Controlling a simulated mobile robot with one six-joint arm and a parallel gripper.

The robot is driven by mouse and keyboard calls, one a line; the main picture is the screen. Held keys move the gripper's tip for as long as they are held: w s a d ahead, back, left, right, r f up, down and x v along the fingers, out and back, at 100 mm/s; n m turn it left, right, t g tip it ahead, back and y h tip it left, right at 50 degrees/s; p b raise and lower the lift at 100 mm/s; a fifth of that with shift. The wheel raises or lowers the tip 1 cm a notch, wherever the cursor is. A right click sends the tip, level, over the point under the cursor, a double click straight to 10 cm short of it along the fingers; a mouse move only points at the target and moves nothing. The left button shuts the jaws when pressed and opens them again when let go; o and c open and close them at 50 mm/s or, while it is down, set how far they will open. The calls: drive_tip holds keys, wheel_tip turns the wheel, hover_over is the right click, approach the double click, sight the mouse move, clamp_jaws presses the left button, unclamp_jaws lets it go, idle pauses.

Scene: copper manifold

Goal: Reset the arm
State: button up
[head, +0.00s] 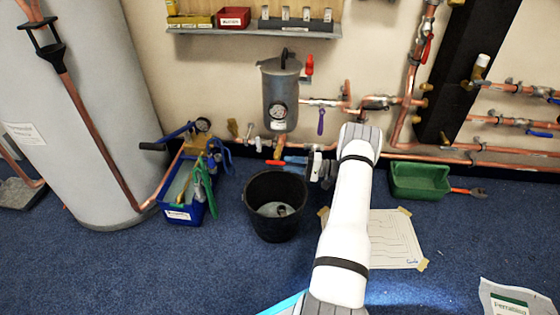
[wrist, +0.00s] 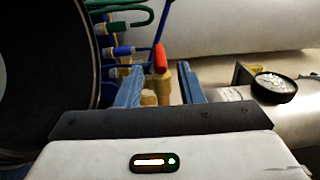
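My arm reaches forward in the head view, and my gripper (head: 292,165) is at its far end, beneath the grey canister (head: 280,95) and above the black bucket (head: 275,205). In the wrist view my gripper (wrist: 160,95) shows two blue fingers standing apart. A brass valve (wrist: 162,88) with a red handle (wrist: 160,58) shows in the gap between them. I see no clear contact between the fingers and the valve.
A blue tool box (head: 184,212) stands left of the bucket, and a green tray (head: 419,180) sits to the right. Copper pipes (head: 480,148) run along the wall. A shelf (head: 250,32) hangs above the canister. A paper sheet (head: 395,240) lies on the open blue floor.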

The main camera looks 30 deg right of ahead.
drive_tip(key=shift+v, duration=0.85)
drive_tip(key=s+a+r+n+g+h+p, duration=0.1)
drive_tip(key=s+a+r+g+h+p, duration=0.15)
drive_tip(key=a+r+p, duration=0.65)
drive_tip(key=s+a+r+g+h+p, duration=0.1)
drive_tip(key=s+a+r+g+p, duration=0.2)
drive_tip(key=r, duration=1.3)
drive_tip(key=s+a+r+n+g+h+p, duration=0.15)
drive_tip(key=a+r+g+p, duration=0.35)
drive_tip(key=r, duration=0.7)
drive_tip(key=s+a+r+n+t+h+p, duration=0.1)
drive_tip(key=s+a+r+h+p, duration=0.2)
drive_tip(key=s+r+p, duration=0.4)
drive_tip(key=s+a+r+n+h+p, duration=0.2)
drive_tip(key=s+r+p, duration=0.5)
drive_tip(key=r, duration=0.6)
drive_tip(key=s+a+r+n+t+h+p, duration=0.1)
drive_tip(key=s+a+r+h+p, duration=0.3)
drive_tip(key=s+r+p, duration=0.3)
drive_tip(key=s+r+h, duration=0.1)
drive_tip(key=s+r, duration=0.2)
drive_tip(key=shift+a+t, duration=0.2)
drive_tip(key=shift+t, duration=0.15)
